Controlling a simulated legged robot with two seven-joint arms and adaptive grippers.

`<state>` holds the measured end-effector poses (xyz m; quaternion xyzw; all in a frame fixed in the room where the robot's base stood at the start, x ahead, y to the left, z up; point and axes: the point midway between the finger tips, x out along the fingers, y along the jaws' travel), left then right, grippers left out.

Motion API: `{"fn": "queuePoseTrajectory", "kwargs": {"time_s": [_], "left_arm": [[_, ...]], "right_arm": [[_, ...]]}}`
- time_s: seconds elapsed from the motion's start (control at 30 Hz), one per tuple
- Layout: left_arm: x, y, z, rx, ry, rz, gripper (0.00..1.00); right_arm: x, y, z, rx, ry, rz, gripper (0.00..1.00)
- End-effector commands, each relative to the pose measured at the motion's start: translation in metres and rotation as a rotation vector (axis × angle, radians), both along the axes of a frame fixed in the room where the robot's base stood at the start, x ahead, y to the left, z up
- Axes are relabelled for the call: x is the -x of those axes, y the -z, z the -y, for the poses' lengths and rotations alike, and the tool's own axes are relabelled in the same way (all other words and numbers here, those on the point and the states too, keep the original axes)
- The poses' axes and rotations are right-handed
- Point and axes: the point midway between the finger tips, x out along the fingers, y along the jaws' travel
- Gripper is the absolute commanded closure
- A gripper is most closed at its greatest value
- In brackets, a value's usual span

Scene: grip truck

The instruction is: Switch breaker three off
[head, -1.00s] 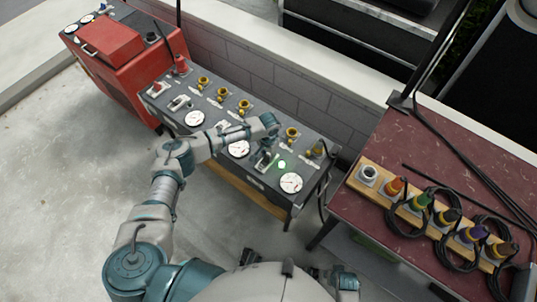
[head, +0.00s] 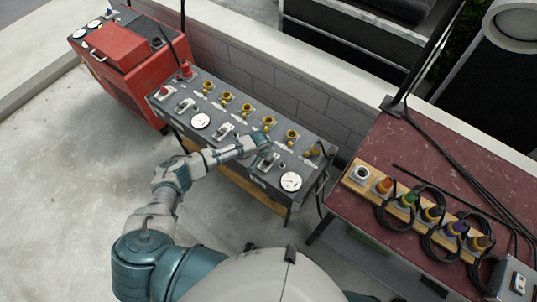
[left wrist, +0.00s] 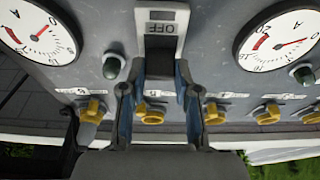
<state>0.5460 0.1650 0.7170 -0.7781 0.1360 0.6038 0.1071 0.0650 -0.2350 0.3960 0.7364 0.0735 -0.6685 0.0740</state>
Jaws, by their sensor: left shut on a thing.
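The grey breaker panel (head: 232,149) has three breakers in a row, with gauges and small lamps on its top. Breaker three (head: 266,163) is the one at the right end. My left gripper (head: 262,148) reaches over it from the left. In the left wrist view, my left gripper (left wrist: 161,70) is shut on the dark lever of breaker three (left wrist: 164,38), one finger on each side. The breaker's plate shows the word OFF, upside down in this view. The lamp beside it (left wrist: 113,68) is dark green and unlit. My right gripper is out of view.
Yellow sockets (head: 246,110) line the panel's back edge. A red machine (head: 112,58) stands at the left. A dark red table (head: 430,150) with coloured plugs and black cables stands close at the right. The concrete floor at left is clear.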

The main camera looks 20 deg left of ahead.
Motion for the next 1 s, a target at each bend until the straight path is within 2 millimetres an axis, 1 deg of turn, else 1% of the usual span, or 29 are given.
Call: {"fn": "queuePoseTrajectory", "kwargs": {"time_s": [0.03, 0.1, 0.17, 0.37, 0.43, 0.53, 0.63, 0.8, 1.0], "left_arm": [[0.006, -0.001, 0.000, 0.006, 0.000, 0.007, 1.00], [0.007, 0.000, -0.001, 0.016, 0.000, 0.035, 1.00], [0.008, 0.000, -0.001, 0.024, 0.001, 0.060, 1.00], [0.014, 0.002, -0.004, 0.059, -0.001, 0.163, 1.00], [0.018, 0.002, -0.005, 0.080, -0.001, 0.220, 1.00], [0.022, 0.005, -0.006, 0.112, -0.001, 0.308, 1.00], [0.025, 0.007, -0.007, 0.143, 0.000, 0.392, 1.00], [0.029, 0.012, -0.008, 0.188, -0.001, 0.510, 1.00], [0.032, 0.015, -0.010, 0.223, -0.001, 0.613, 1.00]], "right_arm": [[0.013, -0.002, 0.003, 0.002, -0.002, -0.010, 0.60], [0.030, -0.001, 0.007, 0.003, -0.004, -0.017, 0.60], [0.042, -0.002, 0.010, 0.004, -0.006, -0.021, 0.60], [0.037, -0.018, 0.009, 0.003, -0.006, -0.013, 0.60], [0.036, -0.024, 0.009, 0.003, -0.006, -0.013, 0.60], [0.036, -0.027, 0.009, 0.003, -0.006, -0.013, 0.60], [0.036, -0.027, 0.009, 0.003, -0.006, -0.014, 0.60], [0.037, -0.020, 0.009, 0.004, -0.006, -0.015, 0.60], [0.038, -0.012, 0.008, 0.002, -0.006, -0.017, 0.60]]}}
